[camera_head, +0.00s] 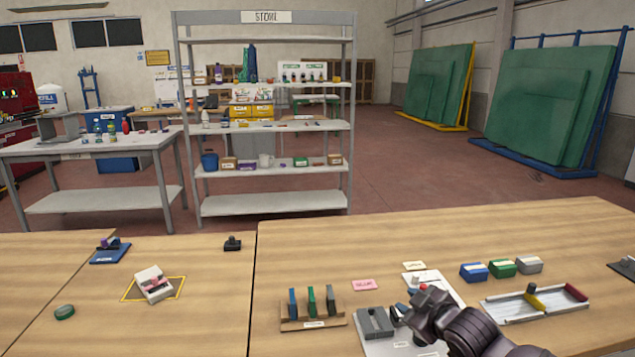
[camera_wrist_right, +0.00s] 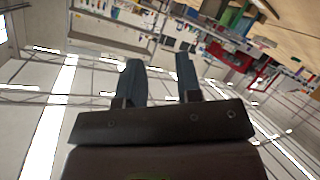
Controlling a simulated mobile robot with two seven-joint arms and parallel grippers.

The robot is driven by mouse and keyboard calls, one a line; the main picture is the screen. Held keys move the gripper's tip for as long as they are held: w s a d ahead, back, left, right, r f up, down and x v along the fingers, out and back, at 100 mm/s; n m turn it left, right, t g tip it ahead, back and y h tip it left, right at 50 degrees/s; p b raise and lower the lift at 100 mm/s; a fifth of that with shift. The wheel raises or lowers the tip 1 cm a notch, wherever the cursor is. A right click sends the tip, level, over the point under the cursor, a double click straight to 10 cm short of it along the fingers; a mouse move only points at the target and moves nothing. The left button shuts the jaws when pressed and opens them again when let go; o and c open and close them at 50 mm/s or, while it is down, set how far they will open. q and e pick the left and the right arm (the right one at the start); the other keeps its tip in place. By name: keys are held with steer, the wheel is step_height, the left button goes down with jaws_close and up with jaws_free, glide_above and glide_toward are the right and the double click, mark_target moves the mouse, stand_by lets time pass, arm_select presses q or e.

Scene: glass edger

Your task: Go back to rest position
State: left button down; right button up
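My right gripper (camera_head: 428,303) is dark and rises from the bottom right of the head view, in front of the white board (camera_head: 448,282) on the wooden table. In the right wrist view its two fingers (camera_wrist_right: 158,72) stand apart with nothing between them, so it is open and empty. That view is tilted and looks past the fingers at ceiling lights and the room. My left gripper is not in the head view.
The wooden table (camera_head: 350,235) holds a rack of upright coloured pieces (camera_head: 312,322), a grey block (camera_head: 375,322), a white tray (camera_head: 510,308) and blue, green and grey blocks (camera_head: 502,267). A white device (camera_head: 153,284) sits on the left table. The table's far middle is clear.

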steer(key=s+d+f+m+h, duration=0.1)
steer(key=s+d+f+m, duration=0.1)
steer(key=s+f, duration=0.5)
steer(key=s+d+f+m+g+h, duration=0.1)
steer(key=s+f, duration=0.6)
steer(key=s, duration=0.8)
steer(key=s+d+f+m+h, duration=0.3)
steer(key=s+d+f+m, duration=0.2)
steer(key=s, duration=0.7)
step_height(320, 180, down, 3)
steer(key=shift+r+m, duration=0.2)
steer(key=shift+m, duration=0.8)
steer(key=shift+a, duration=0.1)
